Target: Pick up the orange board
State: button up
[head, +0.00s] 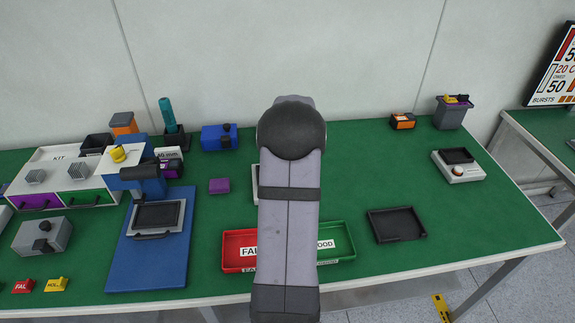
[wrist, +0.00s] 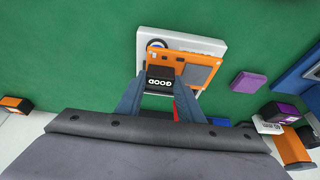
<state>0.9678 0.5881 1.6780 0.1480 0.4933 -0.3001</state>
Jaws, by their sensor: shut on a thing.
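The orange board (wrist: 197,71) lies flat over a white fixture (wrist: 211,45) in the wrist view. A round dark and blue part shows at its upper left corner. My gripper (wrist: 160,82) has its two blue fingers on either side of a small black block marked GOOD (wrist: 161,72), and is shut on it. The block covers part of the board's lower left. I cannot tell whether the block touches the board. In the head view my arm hides the gripper and board, leaving only a sliver of the white fixture (head: 255,189) visible.
A purple block (head: 219,186) sits left of my arm. A red tray (head: 237,268) and a green tray (head: 340,258) lie at the near side, partly behind my arm. A black tray (head: 397,236) is to the right. The green table right of my arm is mostly clear.

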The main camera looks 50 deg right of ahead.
jog(key=s+a+b, duration=0.3)
jog(key=s+a, duration=0.5)
jog(key=w+a+n+t+y, duration=0.15)
jog(key=w+a+n, duration=0.45)
jog(key=w+a, duration=1)
jog(key=a+n, duration=0.1)
jog(key=a, duration=0.3)
jog(key=a+n+y, duration=0.1)
jog(key=a, duration=0.4)
jog(key=w+a+f+n+y, duration=0.1)
jog(key=a+n, duration=0.1)
jog(key=a, duration=0.3)
jog(key=shift+a, duration=0.1)
jog(key=shift+n+g+y, duration=0.25)
jog(key=shift+n+y, duration=0.1)
jog(key=shift+n, duration=0.55)
jog(key=a, duration=0.4)
jog(key=s+a+f, duration=0.1)
jog(key=a, duration=0.1)
jog(key=shift+s+a+f+m, duration=0.1)
jog(key=shift+s+f+m, duration=0.25)
jog(key=shift+f, duration=0.15)
jog(key=shift+d+f+m, duration=0.1)
jog(key=shift+d+m, duration=0.1)
jog(key=shift+m, duration=0.05)
jog(key=shift+w+d+m+h, duration=0.1)
jog(key=shift+w+m+h, duration=0.35)
jog(key=shift+m, duration=0.25)
